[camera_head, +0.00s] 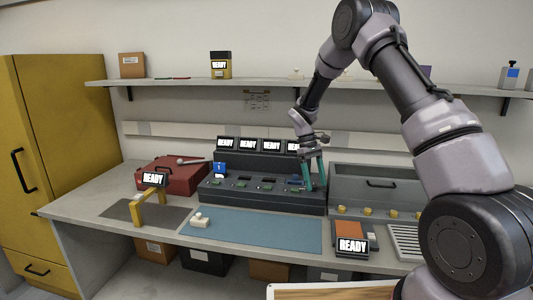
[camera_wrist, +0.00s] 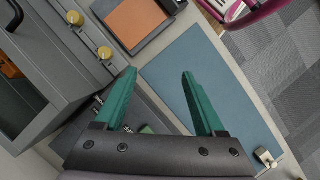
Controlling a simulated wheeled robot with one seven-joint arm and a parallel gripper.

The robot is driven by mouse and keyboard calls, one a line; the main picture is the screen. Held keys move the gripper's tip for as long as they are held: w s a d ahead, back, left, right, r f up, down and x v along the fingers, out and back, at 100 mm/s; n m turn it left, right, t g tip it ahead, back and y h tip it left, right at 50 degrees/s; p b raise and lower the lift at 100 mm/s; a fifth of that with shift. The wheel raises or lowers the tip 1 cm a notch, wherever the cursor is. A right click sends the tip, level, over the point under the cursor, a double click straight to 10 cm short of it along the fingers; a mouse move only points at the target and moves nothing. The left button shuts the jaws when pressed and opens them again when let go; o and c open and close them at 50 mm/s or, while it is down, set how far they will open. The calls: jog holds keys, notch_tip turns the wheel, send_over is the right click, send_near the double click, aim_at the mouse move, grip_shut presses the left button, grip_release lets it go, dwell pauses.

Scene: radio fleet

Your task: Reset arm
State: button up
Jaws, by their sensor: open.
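My gripper (camera_head: 315,186) is at the end of my raised arm, over the right part of the dark charging rack (camera_head: 225,190). Its two green fingers are apart with nothing seen between them, and they also show in the wrist view (camera_wrist: 158,74). The fingers hide part of the rack's right end. In the wrist view the fingers point toward the blue mat (camera_wrist: 222,85) and the orange-topped unit (camera_wrist: 138,22). I cannot tell whether the fingertips touch the rack.
The blue mat has a small whitish object (camera_head: 200,220) at its left. A yellow stand with a READY sign (camera_head: 153,178), a red case (camera_head: 172,174) and a grey hood with yellow knobs (camera_head: 375,184) share the bench. A shelf (camera_head: 270,81) runs above. The mat's middle is clear.

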jog(key=s+d+r+m+t+y, duration=0.1)
jog(key=s+d+r+m+t, duration=0.3)
jog(key=r, duration=0.7)
jog(key=s+d+r+m+y, duration=0.15)
jog(key=s+r, duration=0.35)
jog(key=r, duration=0.7)
jog(key=s+d+r+m+t+y, duration=0.1)
jog(key=s+r+m+t, duration=0.1)
jog(key=s, duration=0.8)
jog(key=s+d+r+m+t+y, duration=0.1)
jog(key=s+r+m+t, duration=0.2)
jog(key=s+r, duration=0.4)
jog(key=s+t, duration=0.1)
jog(key=s, duration=0.1)
jog(key=shift+s+t, duration=0.35)
jog(key=shift+t, duration=0.05)
jog(key=shift+d+r+m, duration=0.1)
jog(key=shift+m, duration=0.15)
